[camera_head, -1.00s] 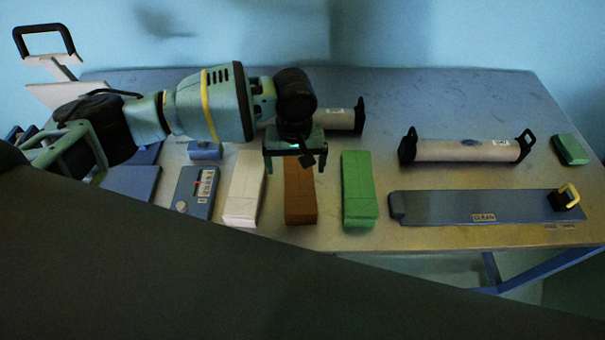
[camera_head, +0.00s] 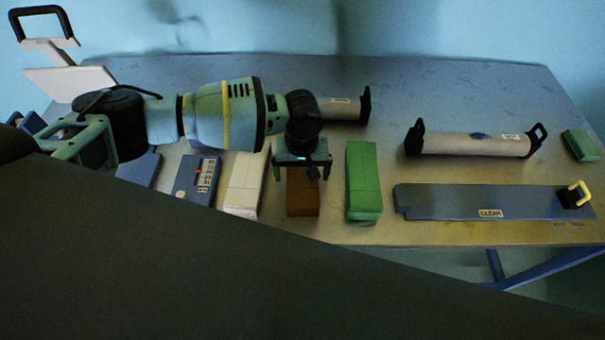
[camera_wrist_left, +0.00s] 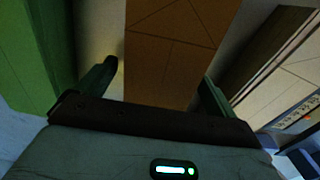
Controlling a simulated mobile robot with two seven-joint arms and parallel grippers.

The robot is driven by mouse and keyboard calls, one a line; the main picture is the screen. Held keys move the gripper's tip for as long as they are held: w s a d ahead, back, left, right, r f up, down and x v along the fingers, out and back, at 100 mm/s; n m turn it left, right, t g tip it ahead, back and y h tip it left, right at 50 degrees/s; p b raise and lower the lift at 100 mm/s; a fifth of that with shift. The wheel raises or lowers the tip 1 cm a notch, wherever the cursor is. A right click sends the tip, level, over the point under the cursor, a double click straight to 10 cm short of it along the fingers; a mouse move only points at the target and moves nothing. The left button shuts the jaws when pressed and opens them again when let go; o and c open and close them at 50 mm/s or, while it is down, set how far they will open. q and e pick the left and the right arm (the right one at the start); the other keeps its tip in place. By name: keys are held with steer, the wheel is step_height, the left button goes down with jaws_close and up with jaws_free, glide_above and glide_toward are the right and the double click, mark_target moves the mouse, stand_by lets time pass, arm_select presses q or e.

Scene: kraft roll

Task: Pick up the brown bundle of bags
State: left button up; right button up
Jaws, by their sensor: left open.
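The brown bundle of bags (camera_head: 303,203) lies on the table between a white bundle (camera_head: 244,183) and a green bundle (camera_head: 363,182). My left gripper (camera_head: 301,176) is open above it and hides its far part in the head view. In the left wrist view, the brown bundle (camera_wrist_left: 170,48) runs between the two open fingers of the left gripper (camera_wrist_left: 160,85), with a gap at the left finger. I cannot tell whether the right finger touches it. My right gripper is not in view.
The green bundle (camera_wrist_left: 30,60) and white bundle (camera_wrist_left: 280,80) are close on either side. A blue device (camera_head: 197,180) lies farther left. A paper roll (camera_head: 470,144) and a blue bar marked CLEAN (camera_head: 455,201) lie right, with bare table (camera_head: 395,100) behind.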

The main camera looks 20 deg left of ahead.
mark_target(301, 175)
arm_select(q)
steer(key=c, duration=1.2)
steer(key=shift+c, duration=0.2)
